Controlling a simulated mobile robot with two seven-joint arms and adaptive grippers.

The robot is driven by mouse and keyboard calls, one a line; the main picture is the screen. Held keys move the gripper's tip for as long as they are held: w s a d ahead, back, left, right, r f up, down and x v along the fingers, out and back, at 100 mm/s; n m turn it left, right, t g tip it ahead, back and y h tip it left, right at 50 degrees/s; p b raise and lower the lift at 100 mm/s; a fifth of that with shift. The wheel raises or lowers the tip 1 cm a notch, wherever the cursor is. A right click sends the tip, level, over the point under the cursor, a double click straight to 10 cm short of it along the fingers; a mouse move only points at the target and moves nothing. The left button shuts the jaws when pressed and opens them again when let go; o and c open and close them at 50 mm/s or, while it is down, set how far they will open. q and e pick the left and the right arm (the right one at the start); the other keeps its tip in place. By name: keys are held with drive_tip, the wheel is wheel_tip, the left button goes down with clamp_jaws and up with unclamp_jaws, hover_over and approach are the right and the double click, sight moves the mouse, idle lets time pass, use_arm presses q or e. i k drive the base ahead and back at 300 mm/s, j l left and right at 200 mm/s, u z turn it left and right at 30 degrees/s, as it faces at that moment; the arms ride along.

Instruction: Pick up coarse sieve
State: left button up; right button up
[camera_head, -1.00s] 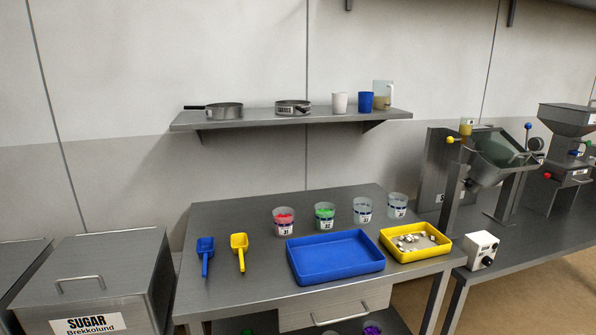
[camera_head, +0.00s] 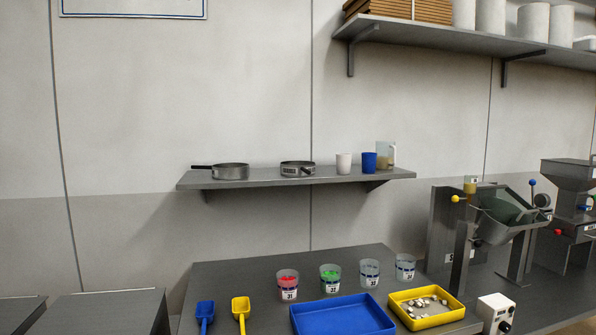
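The coarse sieve (camera_head: 297,169) is a round, low metal sieve with a printed label on its side. It stands on the wall shelf (camera_head: 250,181), near the middle, with its short dark handle towards the front right. A second round metal pan or sieve (camera_head: 231,171) with a dark handle pointing left stands to its left on the same shelf. Neither of my grippers shows in the head view.
A white cup (camera_head: 343,163), a blue cup (camera_head: 369,162) and a clear jug (camera_head: 387,155) stand right of the sieve. Below, the table holds several labelled cups, a blue tray (camera_head: 342,317), a yellow tray (camera_head: 427,308) and two scoops. A higher shelf (camera_head: 450,37) hangs at upper right.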

sight(296, 169)
drive_tip(key=i+l, duration=0.15)
drive_tip(key=l, duration=0.2)
drive_tip(key=i+l, duration=0.2)
drive_tip(key=l, duration=0.2)
drive_tip(key=i+l, duration=0.15)
drive_tip(key=l, duration=0.2)
